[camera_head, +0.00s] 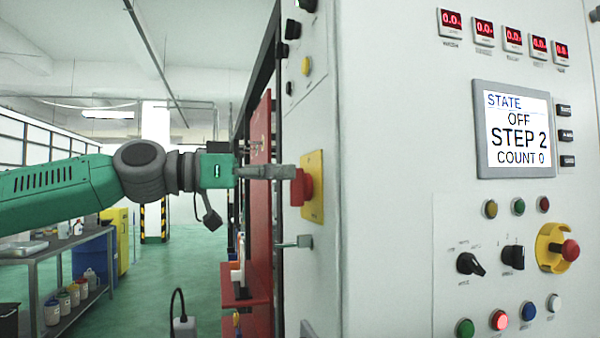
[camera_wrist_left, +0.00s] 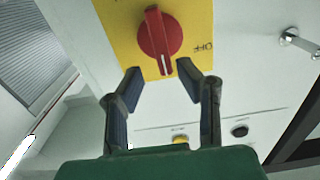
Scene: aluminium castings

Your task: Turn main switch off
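The main switch is a red rotary knob (camera_head: 301,187) on a yellow plate (camera_head: 314,170), on the side face of the grey cabinet. In the left wrist view the red knob (camera_wrist_left: 160,38) has a raised grip bar with a white mark at its lower end. The printed word OFF shows upside down at its lower right. My left gripper (camera_head: 290,172) points at the knob, its fingertips close to it; contact cannot be told. In the left wrist view the gripper (camera_wrist_left: 160,75) is open, with empty space between its two fingers just below the knob. My right gripper is out of view.
The cabinet front (camera_head: 390,150) carries a display (camera_head: 515,130) reading STATE OFF, STEP 2, COUNT 0. A red emergency button (camera_head: 570,250) sits on a yellow base. A metal handle (camera_head: 295,243) juts out below the switch. A workbench (camera_head: 45,255) stands at left.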

